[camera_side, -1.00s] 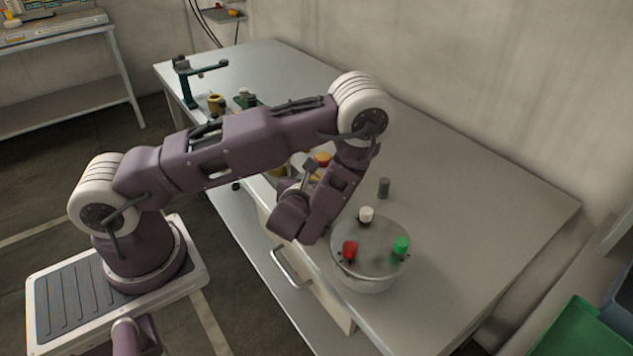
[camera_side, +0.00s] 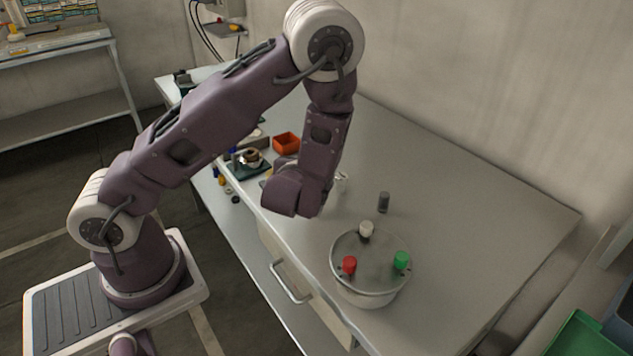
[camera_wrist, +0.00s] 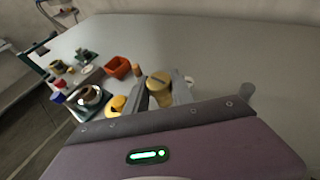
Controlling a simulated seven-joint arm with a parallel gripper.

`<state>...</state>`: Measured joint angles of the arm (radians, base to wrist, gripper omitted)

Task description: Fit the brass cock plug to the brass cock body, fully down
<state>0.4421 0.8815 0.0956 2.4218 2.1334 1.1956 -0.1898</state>
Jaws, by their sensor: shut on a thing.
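My gripper (camera_wrist: 161,92) is shut on the brass cock plug (camera_wrist: 158,84), a gold-coloured piece with a slotted round top between the grey fingers. In the side view my wrist hides most of the gripper and the plug. The piece that looks like the brass cock body (camera_wrist: 90,95) is a brass ring with a dark opening, on a dark green base to the left in the wrist view. It also shows in the side view (camera_side: 250,157), left of my wrist. The plug is apart from it.
An orange box (camera_side: 286,143) stands behind the body. A yellow round part (camera_wrist: 117,104) lies between body and gripper in the wrist view. The bench's right side is clear.

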